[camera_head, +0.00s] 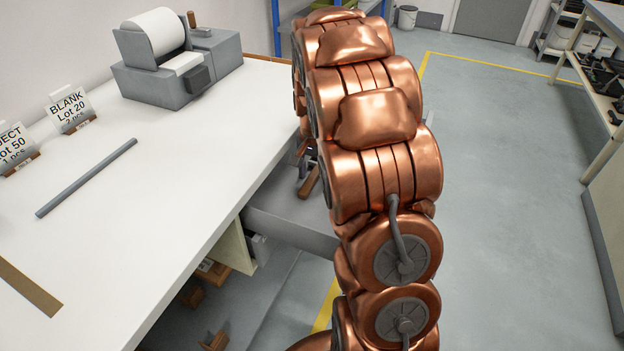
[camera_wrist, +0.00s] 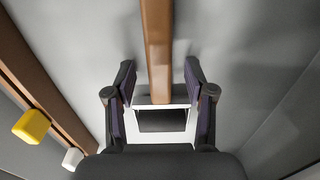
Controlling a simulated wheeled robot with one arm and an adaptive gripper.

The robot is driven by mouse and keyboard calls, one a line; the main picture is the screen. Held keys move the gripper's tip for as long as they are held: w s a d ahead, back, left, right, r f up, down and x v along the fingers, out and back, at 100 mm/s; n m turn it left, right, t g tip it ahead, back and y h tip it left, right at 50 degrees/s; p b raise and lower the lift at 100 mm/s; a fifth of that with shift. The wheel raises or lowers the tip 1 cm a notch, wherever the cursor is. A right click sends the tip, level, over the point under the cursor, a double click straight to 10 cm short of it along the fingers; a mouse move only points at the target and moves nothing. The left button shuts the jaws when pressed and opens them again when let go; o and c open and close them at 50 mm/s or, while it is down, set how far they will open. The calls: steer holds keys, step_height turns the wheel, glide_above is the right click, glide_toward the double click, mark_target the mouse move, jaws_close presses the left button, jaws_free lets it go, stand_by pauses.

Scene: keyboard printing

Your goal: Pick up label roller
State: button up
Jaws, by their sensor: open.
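A brown wooden handle with a white frame around a dark end, apparently the label roller (camera_wrist: 157,45), shows in the wrist view. It lies lengthwise on a grey surface, running from the top edge to the middle. My gripper (camera_wrist: 158,76) is open, with one dark finger on each side of the handle's lower end and the white frame. A gap shows between each finger and the handle. The palm hides whatever lies below the frame. In the head view, my copper arm hides most of the gripper and the roller.
A brown bar (camera_wrist: 45,90) with a yellow block (camera_wrist: 31,126) and a white block (camera_wrist: 73,158) lies left of my gripper. A grey drawer (camera_head: 290,215) juts from the white table (camera_head: 190,165). The table holds a grey printer (camera_head: 170,85), a grey rod (camera_head: 88,178) and label stands.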

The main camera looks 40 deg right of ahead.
mark_target(314, 174)
jaws_close()
stand_by(0.3)
stand_by(0.4)
step_height(314, 174, up, 18)
stand_by(0.5)
steer(key=c, duration=0.6)
jaws_free()
jaws_close()
